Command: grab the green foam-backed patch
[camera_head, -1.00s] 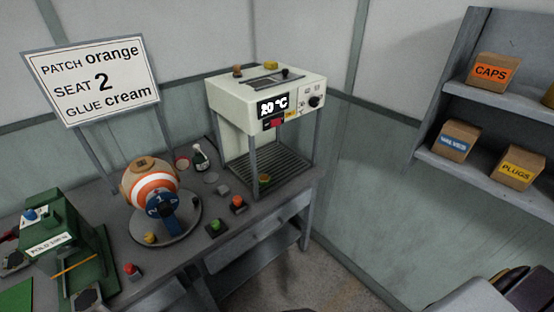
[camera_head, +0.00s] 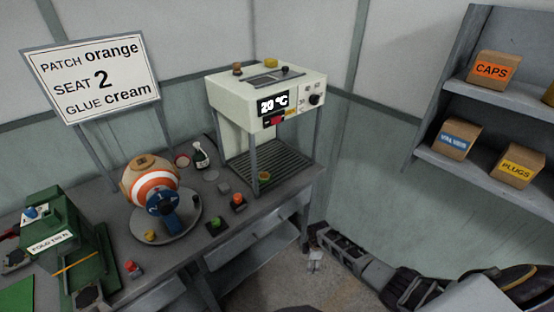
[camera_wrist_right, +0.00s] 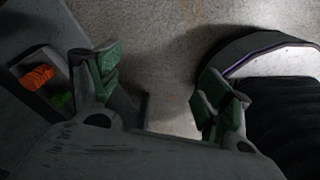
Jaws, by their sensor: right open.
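A small green-topped block (camera_head: 215,222), which looks like the green patch, sits near the table's front edge, beside an orange-topped block (camera_head: 238,201). My right gripper (camera_head: 315,262) is low, in front of the table and to the right of its drawer, well apart from the green block. In the right wrist view this gripper (camera_wrist_right: 160,75) is open and empty above the floor. A green piece (camera_wrist_right: 62,99) and an orange piece (camera_wrist_right: 37,77) show at the left there, in a dark-walled recess; I cannot tell whether they are the same blocks. My left gripper is out of view.
The white press (camera_head: 265,95) stands at the table's back right. A striped ball (camera_head: 153,187) sits on a round base. A green machine (camera_head: 62,240) is at the left. The sign (camera_head: 95,80) reads patch orange, seat 2, glue cream. Open floor lies right of the table.

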